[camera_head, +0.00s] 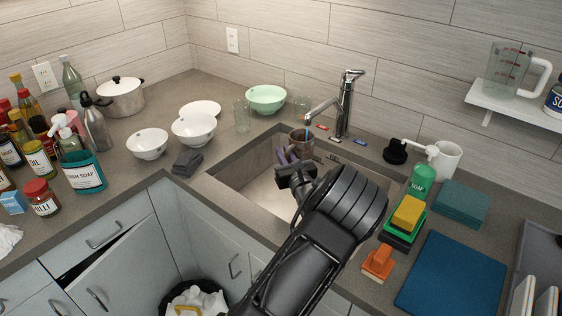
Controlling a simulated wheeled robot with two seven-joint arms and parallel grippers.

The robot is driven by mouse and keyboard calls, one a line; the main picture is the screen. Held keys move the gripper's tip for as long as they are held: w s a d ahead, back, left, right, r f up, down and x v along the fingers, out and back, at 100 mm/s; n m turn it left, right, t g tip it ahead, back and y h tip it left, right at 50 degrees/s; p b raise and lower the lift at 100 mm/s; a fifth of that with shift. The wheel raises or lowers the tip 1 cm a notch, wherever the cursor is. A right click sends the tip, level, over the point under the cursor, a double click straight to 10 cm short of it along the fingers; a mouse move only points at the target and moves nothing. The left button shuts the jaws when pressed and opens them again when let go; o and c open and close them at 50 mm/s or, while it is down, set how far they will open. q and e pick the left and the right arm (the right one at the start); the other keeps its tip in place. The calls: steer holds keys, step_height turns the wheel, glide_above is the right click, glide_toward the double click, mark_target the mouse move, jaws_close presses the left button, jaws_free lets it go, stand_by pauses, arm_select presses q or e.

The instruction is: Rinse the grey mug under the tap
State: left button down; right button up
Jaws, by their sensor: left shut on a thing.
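The grey mug (302,140) is at the back edge of the sink (225,178), below the spout of the tap (344,105). It looks brownish grey and upright, with its opening up. A thin bluish streak shows between the spout tip and the mug's mouth; it looks like running water. My left gripper (287,156) is shut on the mug at its near left side. The gripper body and my left arm hide the mug's lower part and much of the basin. My right gripper is out of view.
White bowls (194,129), a green bowl (266,98) and glasses stand left of and behind the sink. A green soap bottle (422,181), sponges (408,213) and a blue mat (452,276) lie to the right. A drawer front (98,232) is below the left counter.

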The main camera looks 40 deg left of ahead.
arm_select(q)
steer(key=shift+w+a+f, duration=0.1)
steer(key=shift+w+a, duration=0.15)
steer(key=shift+w, duration=0.4)
steer(key=shift+d, duration=0.1)
steer(key=shift+w+d, duration=0.2)
steer(key=shift+d, duration=0.3)
steer(key=shift+a, duration=0.15)
stand_by(0.4)
steer(key=shift+s+a, duration=0.25)
steer(key=shift+a, duration=0.2)
stand_by(0.4)
